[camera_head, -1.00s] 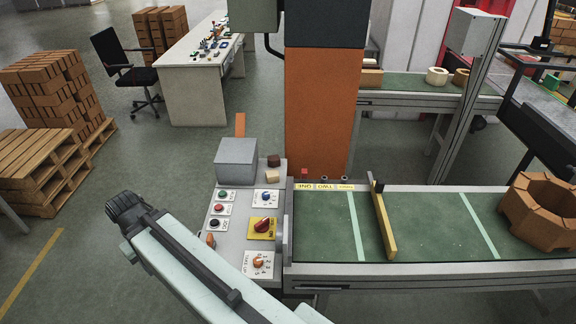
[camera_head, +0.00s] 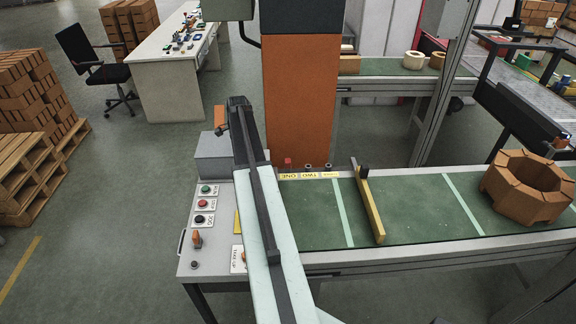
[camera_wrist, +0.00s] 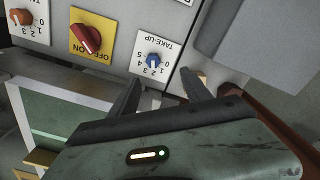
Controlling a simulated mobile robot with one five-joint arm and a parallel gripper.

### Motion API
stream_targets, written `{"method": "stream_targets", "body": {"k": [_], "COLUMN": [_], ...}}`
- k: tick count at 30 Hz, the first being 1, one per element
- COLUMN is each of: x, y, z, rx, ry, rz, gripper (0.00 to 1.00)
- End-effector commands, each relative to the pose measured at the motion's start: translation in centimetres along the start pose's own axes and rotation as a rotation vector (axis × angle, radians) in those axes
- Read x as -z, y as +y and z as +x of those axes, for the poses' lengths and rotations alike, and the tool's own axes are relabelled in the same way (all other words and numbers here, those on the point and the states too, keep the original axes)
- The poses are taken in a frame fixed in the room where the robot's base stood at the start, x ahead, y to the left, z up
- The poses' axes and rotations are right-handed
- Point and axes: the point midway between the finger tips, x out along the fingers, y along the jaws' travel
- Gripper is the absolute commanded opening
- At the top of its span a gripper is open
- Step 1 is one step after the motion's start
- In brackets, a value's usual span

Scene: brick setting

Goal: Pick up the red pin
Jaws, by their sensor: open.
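The red pin (camera_head: 287,162) is a small upright red peg at the back edge of the green conveyor, above the label "ONE". It stands just right of my arm in the head view. I cannot make it out in the wrist view. My gripper (camera_wrist: 160,88) is open in the wrist view, with two dark fingers spread apart and nothing visible between them. The fingers are over the control panel (camera_wrist: 115,15), near the blue take-up knob (camera_wrist: 153,60). In the head view my arm reaches across the panel, left of the pin, and its gripper is not clear there.
Two dark sockets (camera_head: 318,168) sit right of the pin. An orange column (camera_head: 300,105) rises close behind it. A grey box (camera_head: 213,158) stands on the panel's back left. A yellow bar (camera_head: 369,205) crosses the belt, and a brick ring (camera_head: 530,187) lies at right.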

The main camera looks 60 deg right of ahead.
Motion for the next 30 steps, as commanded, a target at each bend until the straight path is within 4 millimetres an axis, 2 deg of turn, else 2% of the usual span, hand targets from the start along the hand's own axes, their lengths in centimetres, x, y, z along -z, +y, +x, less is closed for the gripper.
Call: {"method": "stream_targets", "body": {"k": [1, 3, 6, 7, 9, 11, 14, 19, 25, 30], "x": [6.2, 11.9, 16.9, 17.8, 18.8, 19.1, 18.9, 18.9, 18.8, 18.6], "y": [-0.2, 0.8, 2.1, 2.5, 2.9, 3.0, 3.1, 3.0, 3.0, 3.1], "z": [0.2, 0.3, 0.4, 0.4, 0.4, 0.4, 0.9, 3.1, 3.4, 5.9], "rx": [0.000, 0.000, 0.000, 0.000, 0.000, 0.000, 0.000, 0.000, 0.000, 0.000], "ry": [-0.001, -0.001, -0.001, -0.001, -0.001, -0.001, 0.000, 0.000, 0.000, 0.000], "rz": [0.160, 0.341, 0.501, 0.532, 0.570, 0.580, 0.578, 0.576, 0.575, 0.574], "gripper": [0.56, 0.56, 0.56, 0.56, 0.56, 0.56, 0.56, 0.56, 0.56, 0.56]}}
